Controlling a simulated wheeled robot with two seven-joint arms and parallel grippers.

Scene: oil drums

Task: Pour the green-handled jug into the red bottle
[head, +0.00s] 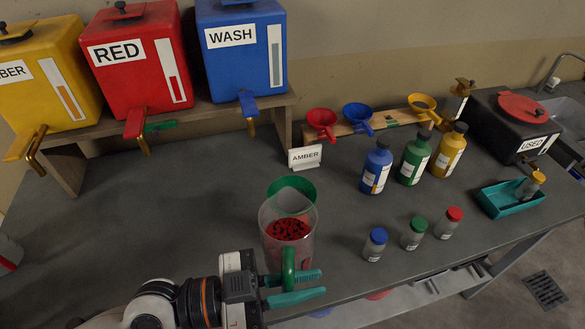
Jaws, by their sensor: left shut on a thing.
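The green-handled jug (268,226) is a clear cylinder with a green lip at its far side and dark red contents in it. My left gripper (292,288) is shut on its green handle at the near side. The jug looks roughly upright; its base is partly hidden by my gripper, so I cannot tell whether it touches the bench. No large red bottle stands with the blue (377,171), green (413,160) and yellow (447,152) bottles. A small clear bottle with a red cap (449,223) stands at the right. My right gripper is not in view.
Yellow, red (135,62) and blue (240,50) tanks stand on a raised shelf behind. Funnels (321,122), an AMBER sign (305,156), a teal tray (511,199) and a black USED container (512,125) line the bench. The bench's left middle (150,215) is clear.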

